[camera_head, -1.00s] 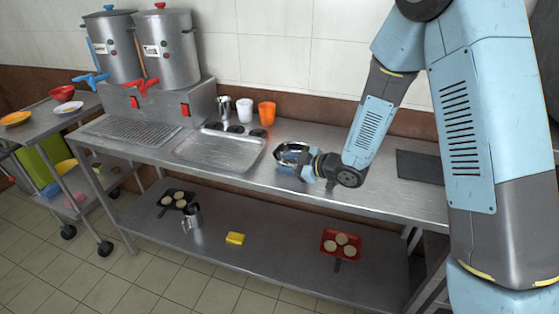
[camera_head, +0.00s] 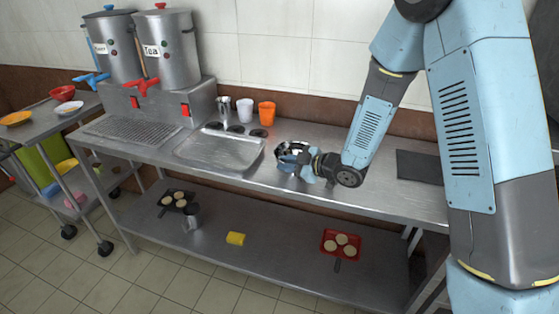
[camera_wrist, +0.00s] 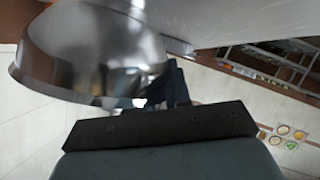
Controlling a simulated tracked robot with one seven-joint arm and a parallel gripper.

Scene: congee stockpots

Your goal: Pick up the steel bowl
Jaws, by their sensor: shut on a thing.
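The steel bowl (camera_head: 285,158) is on or just above the steel counter (camera_head: 345,191), right of the shallow tray; I cannot tell whether it touches the counter. My gripper (camera_head: 300,160) is at the bowl's right side and shut on it, partly hiding it in the head view. In the wrist view the shiny bowl (camera_wrist: 90,55) fills the upper left, seen from close by. One dark finger (camera_wrist: 175,85) shows against its wall. The other finger is hidden.
A metal tray (camera_head: 222,151) lies left of the bowl. A metal cup (camera_head: 224,109), a white cup (camera_head: 244,110) and an orange cup (camera_head: 267,113) stand behind. Two stockpots (camera_head: 170,50) stand at the left. A dark mat (camera_head: 418,167) lies right.

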